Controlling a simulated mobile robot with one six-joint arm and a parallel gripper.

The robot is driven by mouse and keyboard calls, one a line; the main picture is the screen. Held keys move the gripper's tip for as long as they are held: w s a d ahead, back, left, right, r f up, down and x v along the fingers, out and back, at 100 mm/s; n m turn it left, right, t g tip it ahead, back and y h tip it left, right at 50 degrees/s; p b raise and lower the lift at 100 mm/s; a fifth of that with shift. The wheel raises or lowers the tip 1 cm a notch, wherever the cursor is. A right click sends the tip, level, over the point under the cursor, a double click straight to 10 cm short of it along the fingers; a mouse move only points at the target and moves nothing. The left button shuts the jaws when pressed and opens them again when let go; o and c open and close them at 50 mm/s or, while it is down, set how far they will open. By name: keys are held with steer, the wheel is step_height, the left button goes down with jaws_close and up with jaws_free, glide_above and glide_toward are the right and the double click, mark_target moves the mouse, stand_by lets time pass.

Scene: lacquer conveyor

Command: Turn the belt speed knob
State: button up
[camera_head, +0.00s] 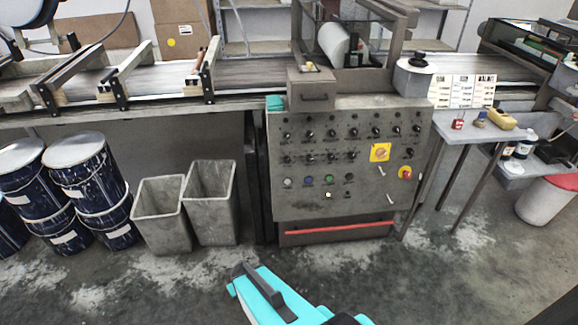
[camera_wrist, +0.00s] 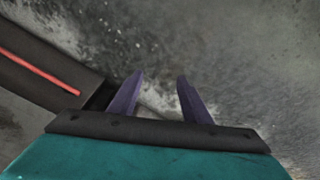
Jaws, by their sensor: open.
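A grey control panel (camera_head: 300,205) stands below the conveyor in the head view, right of centre. It carries rows of small black knobs (camera_head: 352,132). Their labels are too small to read, so I cannot tell which one is the belt speed knob.
Two grey bins (camera_head: 211,205) and several dark blue drums (camera_head: 85,175) stand left of the panel. A side table (camera_head: 470,130) with small containers is at the right. A red bar (camera_head: 338,229) crosses the panel's base. The stained floor in front is free.

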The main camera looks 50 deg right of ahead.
steer(key=w+d+r+m+t+h, duration=0.1)
steer(key=w+d+r+t, duration=0.1)
steer(key=w+d+r, duration=0.3)
steer(key=w+d+r+t+h, duration=0.1)
steer(key=d+r+t+h, duration=0.15)
steer(key=d, duration=0.45)
steer(key=w+d+r+m+t+h, duration=0.1)
steer(key=w+d+r+t, duration=0.2)
steer(key=d, duration=0.4)
steer(key=s+d+r+t+h, duration=0.1)
steer(key=d+r+t+h, duration=0.1)
steer(key=d+r, duration=0.4)
steer(key=s+d+r+t+h, duration=0.1)
steer(key=s+d+r+t, duration=0.1)
steer(key=d+r, duration=0.5)
step_height(320, 180, up, 5)
steer(key=shift+r+t+h+b, duration=0.15)
steer(key=shift+t+h+b, duration=0.2)
steer(key=shift+t, duration=0.2)
steer(key=shift+w+b, duration=0.15)
steer(key=shift+b, duration=0.2)
steer(key=b, duration=1.5)
glide_toward(287, 160)
steer(key=shift+w+d+f, duration=0.15)
steer(key=shift+w+d, duration=0.2)
steer(key=shift+w, duration=0.15)
steer(key=shift+w+d+f, duration=0.2)
steer(key=shift+w+d, duration=0.1)
steer(key=shift+w, duration=0.15)
